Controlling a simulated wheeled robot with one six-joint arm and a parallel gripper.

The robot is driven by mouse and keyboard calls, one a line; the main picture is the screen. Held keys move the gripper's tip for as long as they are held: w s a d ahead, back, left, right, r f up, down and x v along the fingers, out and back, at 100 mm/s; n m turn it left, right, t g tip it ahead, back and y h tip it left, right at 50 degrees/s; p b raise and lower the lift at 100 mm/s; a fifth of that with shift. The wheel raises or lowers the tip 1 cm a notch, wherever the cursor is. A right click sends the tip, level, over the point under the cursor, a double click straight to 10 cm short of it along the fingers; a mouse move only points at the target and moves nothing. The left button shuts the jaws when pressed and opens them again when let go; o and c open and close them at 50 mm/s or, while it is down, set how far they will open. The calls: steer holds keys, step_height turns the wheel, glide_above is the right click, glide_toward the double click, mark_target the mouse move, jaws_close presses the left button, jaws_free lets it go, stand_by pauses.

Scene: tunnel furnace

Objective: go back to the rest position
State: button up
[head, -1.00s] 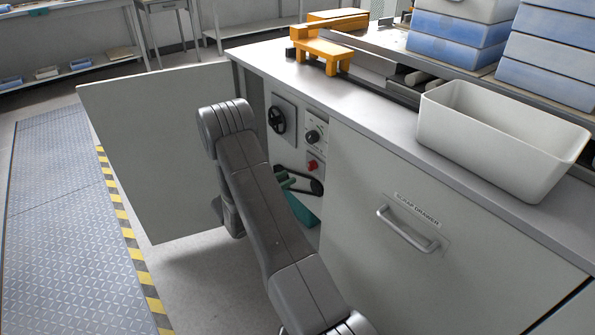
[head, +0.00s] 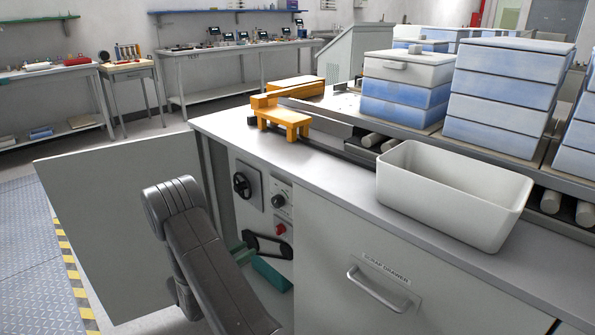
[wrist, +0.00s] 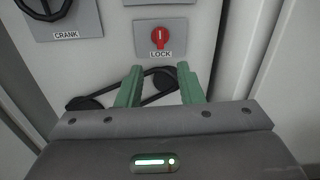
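My gripper shows in the wrist view (wrist: 158,88) as two green fingers held apart with nothing between them. It points at the inside of the open cabinet, below the red lock knob (wrist: 160,38) and in front of the black belt (wrist: 150,88). The lock knob is upright on its grey plate and the fingers are apart from it. In the head view my dark arm reaches down between the open door and the cabinet. It hides most of the gripper; a bit of green finger shows beside the belt.
The cabinet door (head: 115,235) stands open at the left. The scrap drawer (head: 370,270) is shut. A white bin (head: 450,195) and an orange stand (head: 284,121) are on the counter.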

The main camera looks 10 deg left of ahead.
mark_target(277, 232)
steer(key=b+x, duration=0.2)
steer(key=x, duration=1)
steer(key=shift+d, duration=0.15)
steer(key=p+v, duration=0.3)
steer(key=v, duration=1.1)
steer(key=b+x, duration=0.3)
steer(key=x, duration=1.1)
steer(key=shift+w, duration=0.15)
steer(key=shift+f+m+b, duration=0.1)
steer(key=shift+m+b, duration=0.45)
steer(key=shift+m, duration=0.45)
steer(key=m+b, duration=0.2)
steer(key=m, duration=0.3)
steer(key=shift+m+b, duration=0.3)
steer(key=shift+m, duration=0.1)
steer(key=p+v, duration=0.2)
steer(key=v, duration=1.1)
steer(key=shift+p, duration=0.4)
